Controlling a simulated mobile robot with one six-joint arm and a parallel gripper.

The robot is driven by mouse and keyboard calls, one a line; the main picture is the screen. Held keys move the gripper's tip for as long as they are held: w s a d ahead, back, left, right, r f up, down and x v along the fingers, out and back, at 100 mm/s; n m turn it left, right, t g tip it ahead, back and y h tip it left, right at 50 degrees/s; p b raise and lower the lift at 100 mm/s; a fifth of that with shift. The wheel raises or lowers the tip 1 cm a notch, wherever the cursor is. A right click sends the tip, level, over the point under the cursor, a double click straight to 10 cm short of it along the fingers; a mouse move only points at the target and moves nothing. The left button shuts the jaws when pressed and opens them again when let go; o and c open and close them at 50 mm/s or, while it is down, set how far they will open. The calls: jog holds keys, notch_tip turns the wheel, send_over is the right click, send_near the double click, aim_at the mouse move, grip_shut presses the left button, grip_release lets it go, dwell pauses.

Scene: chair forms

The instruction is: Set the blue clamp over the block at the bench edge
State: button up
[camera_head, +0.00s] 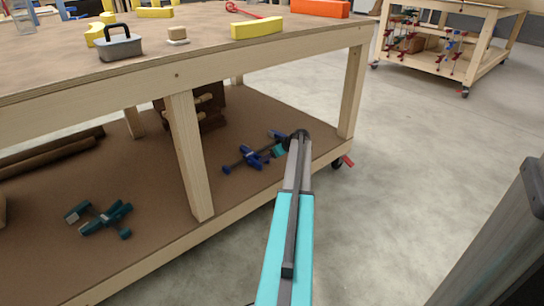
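A blue clamp (252,159) lies on the lower shelf of the workbench, between two front legs. My turquoise and grey arm reaches in from below, and its dark end with my gripper (282,148) is at the right end of this clamp. The fingers are small and partly hidden, so I cannot tell whether they touch or grip it. On the bench top, a yellow block (257,29) lies near the right front edge. A small tan wooden block (178,35) sits to its left. I cannot tell which one is the task's block.
A teal clamp (105,218) lies on the lower shelf (60,262) at left. A front leg (189,155) stands between the clamps. A grey caddy (120,46) and an orange box (320,8) are on the bench top. Open concrete floor (410,150) lies right, with a wheeled cart behind.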

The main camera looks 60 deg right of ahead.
aim_at(251, 157)
jog(key=shift+b+x, duration=1.15)
jog(key=shift+x, duration=3.65)
jog(key=c, duration=1.5)
jog(key=shift+r, duration=0.15)
jog(key=shift+r+p, duration=0.3)
jog(key=shift+r, duration=0.25)
jog(key=shift+c, duration=0.8)
jog(key=shift+r+p, duration=0.65)
jog(key=shift+r, duration=1.3)
